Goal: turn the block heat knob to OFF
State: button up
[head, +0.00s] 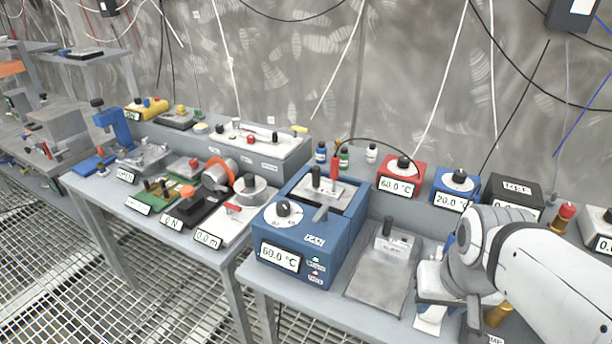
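A blue box (330,255) stands on the bench in the middle, with a 60.0 °C display on its front. A round white dial with a black knob (283,208) is on its top left; its markings are too small to read. Two smaller boxes behind it also carry black knobs: a red one (401,178) showing 60.0 °C and a blue one (456,188) showing 20.0 °C. No readable label tells which is the block heat knob. My gripper (436,296) is low at the right, well away from the blue box's knob; its fingers are not clear.
A grey plate with a black-handled block (389,243) lies between the blue box and my arm. Small bottles (343,156) and a red-handled probe with a black cable stand behind the box. A second bench on the left holds several devices. Grated floor lies in front.

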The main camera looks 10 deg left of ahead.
aim_at(283, 208)
jog(key=z, duration=0.1)
jog(key=k, duration=0.2)
jog(key=u, duration=2.35)
jog(key=k, duration=0.75)
jog(key=z, duration=1.05)
jog(key=i, duration=1)
